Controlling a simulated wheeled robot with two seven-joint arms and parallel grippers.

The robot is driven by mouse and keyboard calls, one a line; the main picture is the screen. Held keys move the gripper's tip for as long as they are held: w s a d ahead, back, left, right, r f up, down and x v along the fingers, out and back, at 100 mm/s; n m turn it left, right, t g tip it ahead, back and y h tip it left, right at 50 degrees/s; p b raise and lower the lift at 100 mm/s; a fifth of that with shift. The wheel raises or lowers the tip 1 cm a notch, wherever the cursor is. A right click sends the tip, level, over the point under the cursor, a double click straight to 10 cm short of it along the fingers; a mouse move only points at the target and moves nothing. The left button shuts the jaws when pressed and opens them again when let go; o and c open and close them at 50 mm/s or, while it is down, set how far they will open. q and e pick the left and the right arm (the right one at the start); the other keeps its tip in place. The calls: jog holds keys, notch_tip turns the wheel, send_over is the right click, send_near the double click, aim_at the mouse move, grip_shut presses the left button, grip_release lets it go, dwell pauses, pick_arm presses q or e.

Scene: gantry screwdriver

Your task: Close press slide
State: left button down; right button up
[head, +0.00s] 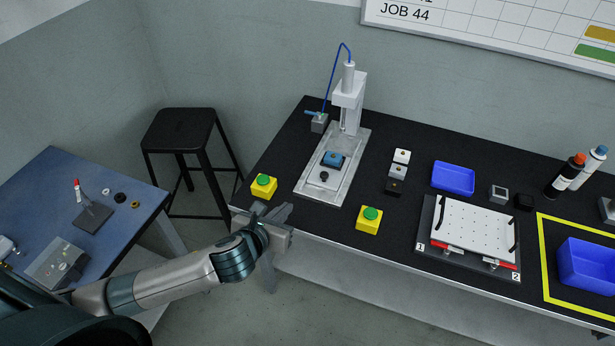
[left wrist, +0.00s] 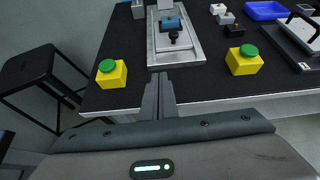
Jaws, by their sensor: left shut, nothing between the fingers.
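The press (head: 349,90) stands at the back of the black bench, with a white upright head and a blue hose. Its grey base plate (head: 342,188) runs toward the front edge. On it the slide (head: 320,176) carries a blue block (head: 333,160) and a black knob, which sit in front of the press head, not under it. In the left wrist view the knob (left wrist: 173,35) lies straight ahead of the fingers, with a gap. My left gripper (head: 282,213) is shut and empty at the bench's front edge, between two yellow button boxes. My right gripper is not in view.
A yellow box with a green button (head: 263,186) stands left of the base plate, another (head: 369,219) right of it. Small blocks (head: 401,156), a blue tray (head: 453,178) and a white perforated plate (head: 474,231) lie farther right. A black stool (head: 180,132) stands left.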

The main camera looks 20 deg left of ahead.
pick_arm(q)
jog(key=shift+w+r, duration=0.15)
jog(key=shift+r, duration=0.05)
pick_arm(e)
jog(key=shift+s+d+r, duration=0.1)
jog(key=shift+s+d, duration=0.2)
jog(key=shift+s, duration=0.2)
pick_arm(q)
jog(key=shift+w, duration=0.1)
jog(key=p, duration=0.2)
send_near(309, 181)
jog(key=f, duration=0.1)
jog(key=w+f, duration=0.1)
jog(key=f, duration=0.1)
jog(key=shift+w, duration=0.2)
jog(key=shift+w+r, duration=0.1)
jog(key=shift+w, duration=1.1)
jog(key=shift+w+d+p, duration=0.1)
jog(key=shift+w+p, duration=0.2)
jog(key=shift+w, duration=0.35)
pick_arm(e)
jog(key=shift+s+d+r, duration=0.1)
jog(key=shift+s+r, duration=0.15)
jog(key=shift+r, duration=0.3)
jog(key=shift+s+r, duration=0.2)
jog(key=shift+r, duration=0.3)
pick_arm(q)
jog(key=shift+w, duration=0.15)
